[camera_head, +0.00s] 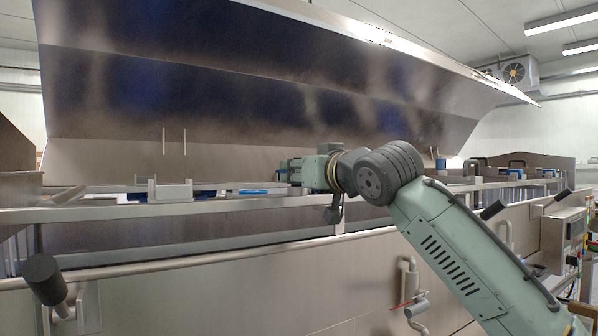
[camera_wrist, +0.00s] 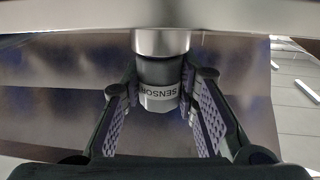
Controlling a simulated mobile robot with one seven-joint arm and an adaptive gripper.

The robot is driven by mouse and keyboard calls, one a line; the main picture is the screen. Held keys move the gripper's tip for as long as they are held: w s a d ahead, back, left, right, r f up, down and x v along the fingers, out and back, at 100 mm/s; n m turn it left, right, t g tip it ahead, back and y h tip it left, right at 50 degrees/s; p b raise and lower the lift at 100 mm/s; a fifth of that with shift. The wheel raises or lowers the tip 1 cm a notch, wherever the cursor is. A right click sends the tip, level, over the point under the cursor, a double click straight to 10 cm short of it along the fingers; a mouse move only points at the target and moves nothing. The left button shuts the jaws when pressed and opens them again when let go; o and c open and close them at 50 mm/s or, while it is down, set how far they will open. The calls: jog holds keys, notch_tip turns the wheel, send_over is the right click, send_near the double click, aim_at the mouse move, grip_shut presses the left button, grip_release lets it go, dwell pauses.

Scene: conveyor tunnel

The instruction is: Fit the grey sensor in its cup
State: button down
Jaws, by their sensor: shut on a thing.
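In the wrist view the grey sensor (camera_wrist: 160,92) stands between the two purple-padded fingers of my gripper (camera_wrist: 160,84), which is shut on it. It has a dark grey body and a pale band with the word SENSOR, seen upside down. Its far end meets a shiny metal collar (camera_wrist: 160,41), in line with it, below a wide metal bar; this looks like the cup. I cannot tell how deep the sensor sits in it. In the head view my gripper (camera_head: 289,172) is small beside the rail, and the sensor and cup cannot be made out.
A large raised metal hood (camera_head: 250,90) hangs over the line. A long metal rail (camera_head: 240,204) runs below my gripper, with a grey bracket (camera_head: 172,191) to the left. Dark-handled items (camera_head: 517,168) stand at the right. A control box (camera_head: 565,226) sits at the right edge.

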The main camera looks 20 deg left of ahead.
jog(key=c, duration=1.2)
grip_release()
jog(key=v, duration=1.2)
